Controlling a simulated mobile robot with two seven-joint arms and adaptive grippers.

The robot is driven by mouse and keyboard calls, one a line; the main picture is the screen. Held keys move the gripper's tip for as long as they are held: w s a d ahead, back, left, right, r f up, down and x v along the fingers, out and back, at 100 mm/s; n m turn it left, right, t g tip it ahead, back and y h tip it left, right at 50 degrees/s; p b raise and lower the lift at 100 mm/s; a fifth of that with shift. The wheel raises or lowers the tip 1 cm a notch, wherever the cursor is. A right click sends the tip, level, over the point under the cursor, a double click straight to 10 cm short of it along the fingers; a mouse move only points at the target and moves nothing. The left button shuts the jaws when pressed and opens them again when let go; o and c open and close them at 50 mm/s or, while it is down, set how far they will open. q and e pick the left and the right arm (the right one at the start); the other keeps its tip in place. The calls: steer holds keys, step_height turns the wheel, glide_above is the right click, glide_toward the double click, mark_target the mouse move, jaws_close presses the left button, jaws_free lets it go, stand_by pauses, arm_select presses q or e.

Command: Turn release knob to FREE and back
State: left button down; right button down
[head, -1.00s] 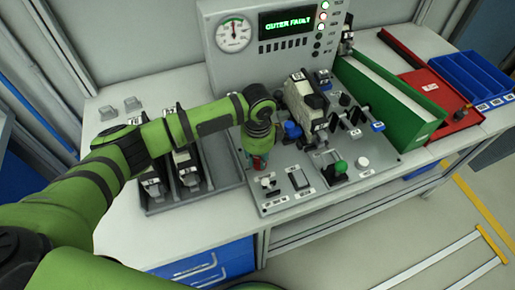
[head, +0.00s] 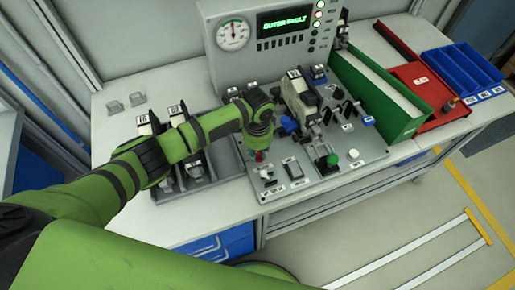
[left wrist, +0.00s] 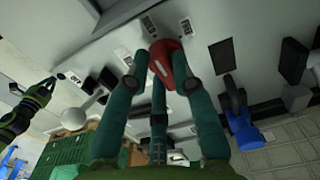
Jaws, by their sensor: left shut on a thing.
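A red knob (left wrist: 174,66) stands on the grey control panel (head: 330,172), near the panel's front left corner. My left gripper (head: 259,152) points down onto it in the head view. In the left wrist view my left gripper (left wrist: 166,78) has its teal fingers closed around the red knob. In the head view the gripper hides most of the knob. What looks like my right gripper (left wrist: 42,92) shows small and dark at the left of the left wrist view, away from the red knob.
Behind are a gauge (head: 232,34) and lit display (head: 284,22). A green bin (head: 402,124) stands right; dark trays (head: 228,166) lie left.

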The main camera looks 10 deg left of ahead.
mark_target(258, 153)
stand_by(0.4)
arm_select(q)
steer(key=c, duration=1)
jaws_free()
steer(key=shift+c, duration=0.2)
step_height(258, 153, up, 12)
